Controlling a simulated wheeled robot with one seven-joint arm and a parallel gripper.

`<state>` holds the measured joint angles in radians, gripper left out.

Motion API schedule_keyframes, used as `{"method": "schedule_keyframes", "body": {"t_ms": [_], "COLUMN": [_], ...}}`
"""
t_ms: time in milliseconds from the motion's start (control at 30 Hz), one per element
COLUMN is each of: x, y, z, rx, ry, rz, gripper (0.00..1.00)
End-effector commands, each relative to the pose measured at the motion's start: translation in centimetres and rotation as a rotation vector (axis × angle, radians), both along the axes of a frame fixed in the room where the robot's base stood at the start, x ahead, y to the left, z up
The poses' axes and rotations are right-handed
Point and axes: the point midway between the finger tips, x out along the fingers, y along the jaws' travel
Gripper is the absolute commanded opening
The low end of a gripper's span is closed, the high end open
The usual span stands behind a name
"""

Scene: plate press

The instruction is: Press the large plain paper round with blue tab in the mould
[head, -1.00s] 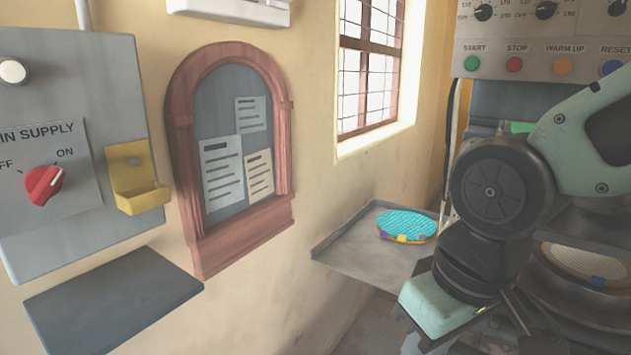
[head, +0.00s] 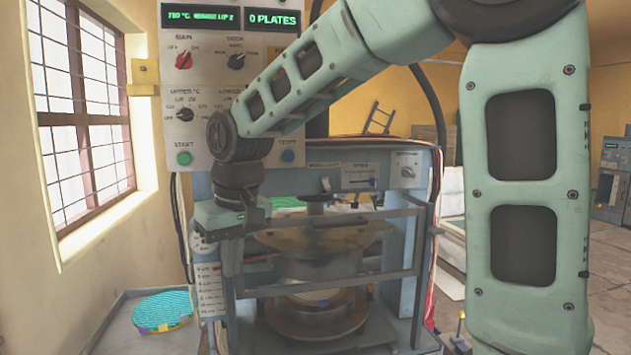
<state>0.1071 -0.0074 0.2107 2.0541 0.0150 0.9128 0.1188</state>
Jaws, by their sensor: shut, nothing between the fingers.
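The press (head: 425,165) stands in the middle of the head view. A pale round with a blue tab (head: 322,303) lies in the lower mould (head: 290,325), below the dark upper mould (head: 318,265). There is a gap between the two moulds. Grey guard bars (head: 330,280) cross in front of them. My gripper (head: 232,268) is shut and empty, pointing down at the left end of the guard. I cannot tell whether it touches the bars. The control panel above has a green start button (head: 183,158) and a blue button (head: 287,155). Its display (head: 276,18) reads 0 PLATES.
A side shelf (head: 118,335) at the lower left holds a stack of rounds with a turquoise top (head: 162,309) and coloured tabs. A barred window (head: 85,130) is in the left wall. My arm hides part of the panel and the right side of the room.

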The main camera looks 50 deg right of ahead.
Motion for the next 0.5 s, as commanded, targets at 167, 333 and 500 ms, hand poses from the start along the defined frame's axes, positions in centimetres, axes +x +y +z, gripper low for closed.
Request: {"method": "schedule_keyframes", "body": {"t_ms": [167, 333, 500], "x": [4.0, 3.9, 3.7], "y": [-13.3, -20.3, -22.2], "z": [11.2, 15.6, 16.2], "rx": [-0.03, -0.056, -0.064], "ry": [-0.064, -0.089, -0.094], "rz": [-0.33, -0.492, -0.534], "gripper": [0.0, 0.0, 0.0]}}
